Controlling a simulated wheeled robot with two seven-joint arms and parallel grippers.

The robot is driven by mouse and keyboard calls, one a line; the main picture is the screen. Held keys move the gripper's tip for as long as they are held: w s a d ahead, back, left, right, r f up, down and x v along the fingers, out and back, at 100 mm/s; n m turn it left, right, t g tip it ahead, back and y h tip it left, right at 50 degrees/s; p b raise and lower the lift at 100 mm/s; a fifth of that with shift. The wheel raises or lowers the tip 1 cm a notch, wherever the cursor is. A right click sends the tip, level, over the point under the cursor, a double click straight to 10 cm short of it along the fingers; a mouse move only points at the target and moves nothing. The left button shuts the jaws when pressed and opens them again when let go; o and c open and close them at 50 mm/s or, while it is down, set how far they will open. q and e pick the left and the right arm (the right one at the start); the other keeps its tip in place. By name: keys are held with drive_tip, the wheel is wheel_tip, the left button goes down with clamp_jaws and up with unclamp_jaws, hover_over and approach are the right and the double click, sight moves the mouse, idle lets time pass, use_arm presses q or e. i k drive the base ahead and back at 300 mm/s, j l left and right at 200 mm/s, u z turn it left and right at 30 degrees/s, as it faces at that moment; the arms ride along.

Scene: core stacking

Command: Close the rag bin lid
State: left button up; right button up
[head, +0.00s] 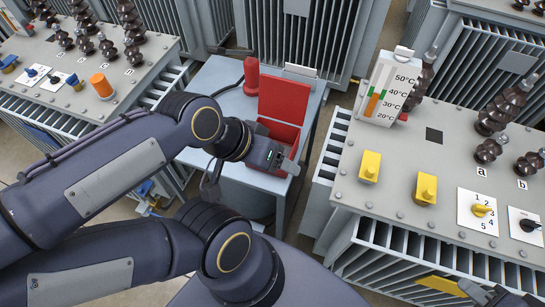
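The red rag bin (283,131) stands on a small grey-blue cart in the middle of the head view. Its red lid (284,98) is raised and stands up at the back edge, so the bin is open at the top. My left gripper (278,158) is at the front of the bin, low against its front side and covering part of it. I cannot tell whether it touches the bin, and its fingers are too hidden to read. My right gripper (490,293) shows only in part at the bottom right edge, far from the bin.
A red cylinder (251,77) stands left of the lid on the cart (216,81). A large grey transformer (400,165) with yellow blocks and a temperature gauge (387,90) stands right. Another transformer (50,60) stands left. A finned grey cabinet (302,38) is behind.

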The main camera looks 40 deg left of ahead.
sight(281, 99)
drive_tip(key=u, duration=1.35)
drive_tip(key=i+j, duration=0.25)
